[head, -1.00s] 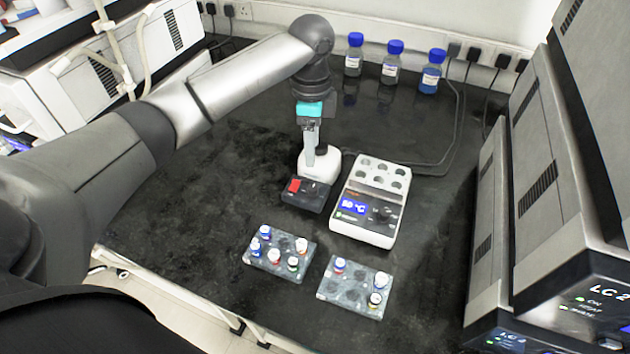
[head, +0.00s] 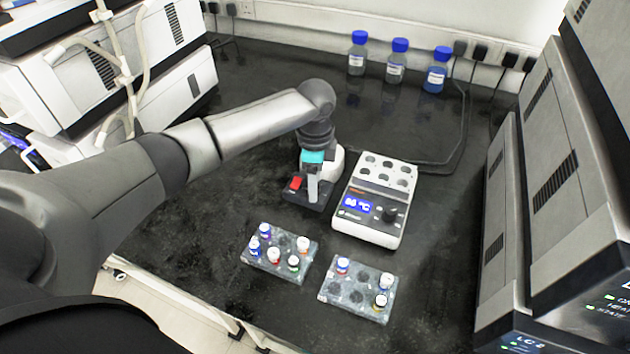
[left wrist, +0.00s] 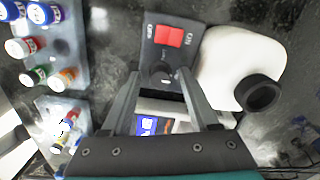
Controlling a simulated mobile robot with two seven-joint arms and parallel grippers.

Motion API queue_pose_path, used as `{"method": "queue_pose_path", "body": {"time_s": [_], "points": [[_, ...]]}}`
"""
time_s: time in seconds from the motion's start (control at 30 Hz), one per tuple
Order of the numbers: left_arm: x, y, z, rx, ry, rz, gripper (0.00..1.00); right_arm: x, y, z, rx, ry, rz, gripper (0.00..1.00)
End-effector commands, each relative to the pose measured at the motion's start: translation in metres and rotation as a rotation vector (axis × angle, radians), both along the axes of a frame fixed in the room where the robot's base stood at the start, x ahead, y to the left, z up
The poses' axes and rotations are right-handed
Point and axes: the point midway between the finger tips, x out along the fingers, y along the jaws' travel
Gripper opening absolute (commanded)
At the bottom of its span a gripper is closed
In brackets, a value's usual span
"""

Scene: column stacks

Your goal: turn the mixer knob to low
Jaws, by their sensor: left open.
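The mixer has a white body (head: 336,161) and a dark front panel (head: 293,195) with a red switch (head: 296,183). In the left wrist view the panel (left wrist: 160,25) shows the red switch (left wrist: 169,36), and the dark round knob (left wrist: 162,73) lies below it. My left gripper (head: 313,199) is over the panel in the head view, hiding the knob there. It is open; in the left wrist view its two fingers (left wrist: 159,82) stand either side of the knob. I cannot tell whether they touch it. The knob's pointer is not clear. My right gripper is not in view.
A white heating block (head: 372,230) with a blue display stands just right of the mixer. Two vial racks (head: 268,268) (head: 336,296) lie in front. Several blue-capped bottles (head: 396,67) stand at the back. Bench at left is clear.

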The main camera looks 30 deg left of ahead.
Motion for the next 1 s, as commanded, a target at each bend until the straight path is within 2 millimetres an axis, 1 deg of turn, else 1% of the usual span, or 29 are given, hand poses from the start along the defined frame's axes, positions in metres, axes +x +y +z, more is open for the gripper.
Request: {"method": "queue_pose_path", "body": {"time_s": [0.03,0.07,0.57,0.87,1.0], "points": [[-0.0001,-0.0001,0.0001,0.000,0.000,0.000,0.60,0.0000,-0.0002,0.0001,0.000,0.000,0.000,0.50],[-0.0001,-0.0001,0.0001,0.000,0.000,0.000,0.56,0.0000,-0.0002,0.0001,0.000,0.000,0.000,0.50],[-0.0001,0.0001,0.0004,0.000,0.001,0.000,0.00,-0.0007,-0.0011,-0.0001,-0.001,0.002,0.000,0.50],[-0.0003,0.0001,0.0005,0.000,0.001,0.001,0.00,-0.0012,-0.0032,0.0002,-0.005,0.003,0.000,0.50],[-0.0004,0.0000,0.0015,-0.001,0.002,0.016,0.00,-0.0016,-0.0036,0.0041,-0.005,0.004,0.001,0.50]]}}
